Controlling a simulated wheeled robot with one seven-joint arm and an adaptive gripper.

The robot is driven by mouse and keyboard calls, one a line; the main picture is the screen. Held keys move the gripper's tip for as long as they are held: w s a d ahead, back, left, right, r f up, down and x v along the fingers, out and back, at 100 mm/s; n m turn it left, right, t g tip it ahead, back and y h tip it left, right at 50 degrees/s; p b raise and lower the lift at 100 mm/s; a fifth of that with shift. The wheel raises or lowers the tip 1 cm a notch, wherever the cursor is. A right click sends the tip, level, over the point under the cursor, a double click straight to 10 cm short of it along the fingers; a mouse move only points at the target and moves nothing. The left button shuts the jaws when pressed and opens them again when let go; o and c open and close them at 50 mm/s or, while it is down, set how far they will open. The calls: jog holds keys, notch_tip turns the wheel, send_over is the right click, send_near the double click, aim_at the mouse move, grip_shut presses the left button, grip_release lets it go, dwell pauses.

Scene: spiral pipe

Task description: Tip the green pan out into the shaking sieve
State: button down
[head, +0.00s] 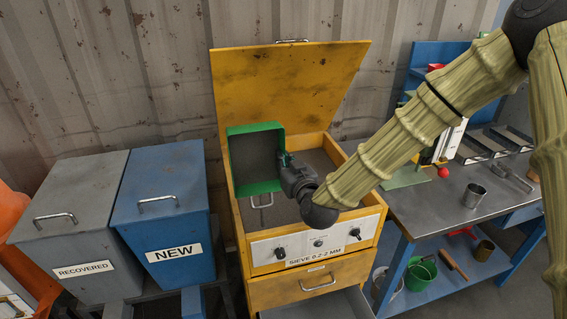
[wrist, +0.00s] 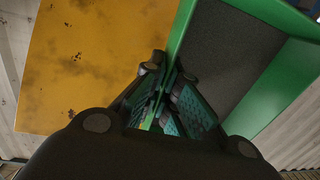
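The green pan (head: 257,186) is a square, shallow pan held above the left part of the open yellow shaking sieve (head: 269,246). It is tilted steeply, its open side facing the head camera. Its inside looks dark grey and grainy; I cannot tell whether that is loose material or the bare floor. My gripper (head: 285,165) is shut on the pan's right edge. In the wrist view my fingers (wrist: 168,88) pinch the green edge, and the grey inside of the pan (wrist: 228,65) lies to the right. The sieve's grey bed shows behind and right of the pan.
The yellow lid (head: 285,88) stands open behind the sieve. A grey RECOVERED bin (head: 75,200) and a blue NEW bin (head: 165,200) stand left, lids shut. A metal bench (head: 435,205) with a cup (head: 473,195) stands right. An open drawer (head: 320,303) juts out below.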

jog(key=shift+s+d+f+t+y+b, duration=0.2)
jog(key=shift+s+t+b, duration=0.45)
jog(key=shift+b, duration=1.6)
jog(key=shift+s+d+r+t+y+b, duration=0.15)
jog(key=shift+s+t+y+b, duration=0.45)
jog(key=shift+b, duration=1.6)
jog(key=shift+s+d+f+t+y+b, duration=0.15)
jog(key=shift+s+t+b, duration=0.55)
jog(key=shift+b, duration=1.55)
jog(key=shift+s+d+f+n+t+y+b, duration=0.2)
jog(key=shift+s+f+t+y+b, duration=0.35)
jog(key=shift+b, duration=1.7)
jog(key=shift+s+d+f+n+t+y+b, duration=0.2)
jog(key=shift+t+b, duration=0.6)
jog(key=shift+b, duration=1.4)
jog(key=w+g+h+p, duration=0.1)
jog(key=p, duration=0.4)
jog(key=w+a+r+g+h+p, duration=0.1)
jog(key=w+g+p, duration=0.1)
jog(key=p, duration=0.4)
jog(key=w+r+m+g+h+p, duration=0.1)
jog(key=g+p, duration=0.1)
jog(key=p, duration=0.3)
jog(key=shift+w+a+h, duration=0.25)
jog(key=shift+a+h, duration=0.05)
jog(key=shift+a, duration=0.05)
jog(key=shift+w+f+g+p, duration=0.15)
jog(key=shift+g+p, duration=0.25)
jog(key=shift+p, duration=0.1)
